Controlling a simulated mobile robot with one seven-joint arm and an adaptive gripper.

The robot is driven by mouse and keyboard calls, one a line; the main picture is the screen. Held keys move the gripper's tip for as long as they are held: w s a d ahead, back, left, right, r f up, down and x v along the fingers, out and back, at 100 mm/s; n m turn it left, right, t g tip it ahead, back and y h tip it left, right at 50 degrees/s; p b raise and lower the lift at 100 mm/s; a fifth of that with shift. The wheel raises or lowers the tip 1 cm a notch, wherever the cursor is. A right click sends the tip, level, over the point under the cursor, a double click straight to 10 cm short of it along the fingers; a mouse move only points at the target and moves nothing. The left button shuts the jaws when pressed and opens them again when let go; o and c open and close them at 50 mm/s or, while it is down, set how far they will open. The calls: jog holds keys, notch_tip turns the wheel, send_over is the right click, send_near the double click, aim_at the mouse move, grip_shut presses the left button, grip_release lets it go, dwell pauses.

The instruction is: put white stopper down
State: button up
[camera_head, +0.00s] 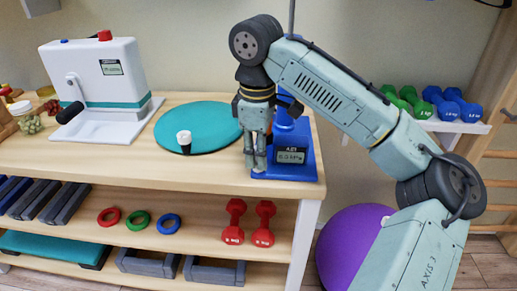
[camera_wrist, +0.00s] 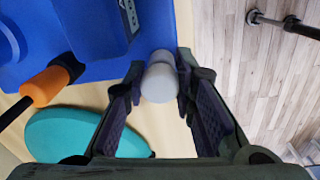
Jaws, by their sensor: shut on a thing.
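The white stopper (camera_wrist: 160,80) is a small pale cylinder between my fingertips in the wrist view. My gripper (camera_wrist: 158,95) is shut on it. In the head view my gripper (camera_head: 255,163) points down over the wooden table top (camera_head: 130,175), close to its front edge and just left of the blue device (camera_head: 300,165). The fingers hide the stopper in that view. I cannot tell whether the stopper touches the table.
A white machine (camera_head: 105,75) stands farther left. The blue device has an orange-ended handle (camera_wrist: 48,86) in the wrist view. Bare table lies in front of the disc.

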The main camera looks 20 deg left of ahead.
jog(key=shift+f, duration=0.2)
jog(key=o, duration=0.9)
jog(key=shift+o, duration=0.2)
jog(key=shift+r, duration=0.1)
notch_tip(320, 180, up, 13)
jog(key=p, duration=0.1)
jog(key=shift+s+p, duration=0.25)
jog(key=shift+p, duration=0.05)
